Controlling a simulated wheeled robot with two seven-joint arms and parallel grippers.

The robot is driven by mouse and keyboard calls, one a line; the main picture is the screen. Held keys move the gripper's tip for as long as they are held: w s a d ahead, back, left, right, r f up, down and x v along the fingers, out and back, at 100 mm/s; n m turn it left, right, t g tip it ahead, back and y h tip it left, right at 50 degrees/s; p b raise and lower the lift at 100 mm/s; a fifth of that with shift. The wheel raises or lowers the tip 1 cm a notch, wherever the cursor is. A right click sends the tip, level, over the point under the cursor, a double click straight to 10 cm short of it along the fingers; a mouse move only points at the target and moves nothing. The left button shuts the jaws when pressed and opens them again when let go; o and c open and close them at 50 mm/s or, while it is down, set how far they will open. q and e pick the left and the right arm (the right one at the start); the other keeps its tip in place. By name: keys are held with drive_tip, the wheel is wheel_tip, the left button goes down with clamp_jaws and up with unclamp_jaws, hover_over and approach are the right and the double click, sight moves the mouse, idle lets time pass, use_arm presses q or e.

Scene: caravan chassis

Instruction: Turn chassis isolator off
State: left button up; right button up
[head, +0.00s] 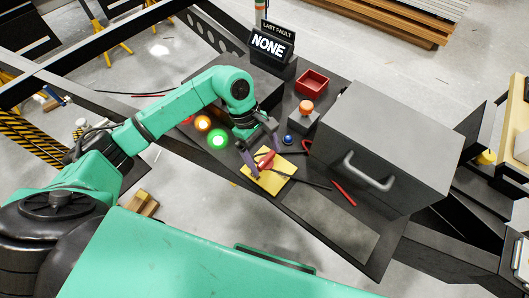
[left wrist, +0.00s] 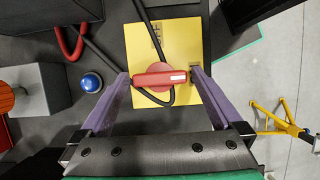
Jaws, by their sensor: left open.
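The chassis isolator is a red rotary handle (head: 265,160) on a yellow square plate (head: 272,183), on the dark bench. The yellow plate (left wrist: 180,40) has dark marks above the handle. My left gripper (head: 267,163) is open, with its purple fingers on either side of the handle. In the left wrist view the left gripper's tips (left wrist: 158,77) are close to the handle's two ends; contact cannot be told.
A blue button (head: 287,139), an orange knob (head: 306,106) on a grey box, and a red tray (head: 312,83) stand nearby. Lit orange (head: 202,123) and green (head: 218,140) lamps are left. A large grey case (head: 385,135) fills the right. A sign (head: 271,43) reads "LAST FAULT NONE".

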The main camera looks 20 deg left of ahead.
use_arm(q)
drive_tip(key=shift+c, duration=0.3)
drive_tip(key=c, duration=1.1)
